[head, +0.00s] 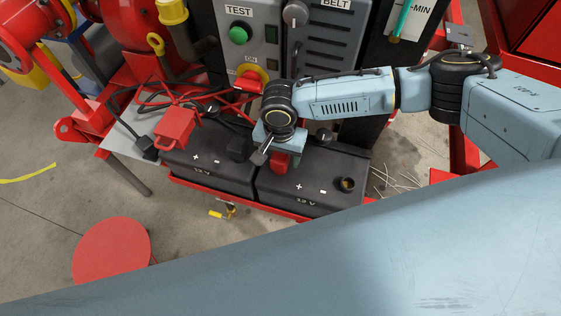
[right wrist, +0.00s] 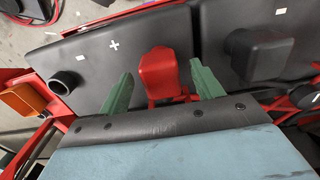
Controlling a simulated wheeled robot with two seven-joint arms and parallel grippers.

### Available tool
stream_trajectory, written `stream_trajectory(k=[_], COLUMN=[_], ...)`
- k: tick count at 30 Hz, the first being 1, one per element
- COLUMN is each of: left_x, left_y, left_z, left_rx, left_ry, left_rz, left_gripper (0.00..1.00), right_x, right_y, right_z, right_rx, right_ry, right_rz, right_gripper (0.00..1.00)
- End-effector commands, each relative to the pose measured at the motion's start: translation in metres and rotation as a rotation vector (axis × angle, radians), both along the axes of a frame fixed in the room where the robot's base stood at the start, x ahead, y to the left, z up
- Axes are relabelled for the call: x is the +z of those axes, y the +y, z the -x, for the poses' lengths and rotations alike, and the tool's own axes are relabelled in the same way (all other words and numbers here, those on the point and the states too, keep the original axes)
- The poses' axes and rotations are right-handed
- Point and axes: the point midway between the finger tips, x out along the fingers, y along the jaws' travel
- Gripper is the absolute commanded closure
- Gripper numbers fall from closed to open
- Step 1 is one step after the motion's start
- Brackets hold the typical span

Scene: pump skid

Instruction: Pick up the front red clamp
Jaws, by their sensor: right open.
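A red clamp (head: 280,162) sits on the right-hand black battery, partly hidden under my right gripper (head: 268,152) in the head view. In the right wrist view the same red clamp (right wrist: 160,72) stands between the two green fingers of my right gripper (right wrist: 161,78). The fingers are open, one on each side, with visible gaps to the clamp. A second red clamp (head: 175,128) is at the back of the left-hand battery, with cables near it. My left gripper is not in view.
The two batteries (head: 215,173) lie side by side in a red tray. Black terminals (head: 347,184) stick up from them. A control panel (head: 262,22) rises behind, with red and black cables (head: 190,92) at its left. A round red stool top (head: 112,250) stands in front left.

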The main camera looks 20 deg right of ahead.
Motion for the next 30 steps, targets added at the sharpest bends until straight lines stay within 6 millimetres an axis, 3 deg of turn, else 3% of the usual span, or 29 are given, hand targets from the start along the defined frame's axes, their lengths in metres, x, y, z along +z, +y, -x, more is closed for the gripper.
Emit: stream_trajectory(k=[6, 15, 28, 30], left_x=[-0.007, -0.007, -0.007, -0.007], left_y=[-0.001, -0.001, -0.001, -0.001], left_z=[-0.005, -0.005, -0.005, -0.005], left_rx=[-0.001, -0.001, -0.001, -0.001], left_ry=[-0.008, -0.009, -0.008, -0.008], left_rz=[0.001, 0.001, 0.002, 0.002], left_gripper=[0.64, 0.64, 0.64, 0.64], right_x=[-0.032, -0.037, -0.037, -0.036], right_y=[-0.001, -0.001, -0.001, -0.001], right_z=[-0.001, -0.001, -0.001, -0.001], right_rx=[0.000, 0.000, 0.000, 0.000], right_ry=[0.000, 0.001, 0.000, 0.000], right_rz=[0.001, 0.001, 0.000, 0.000], right_gripper=[0.35, 0.35, 0.91, 0.91])
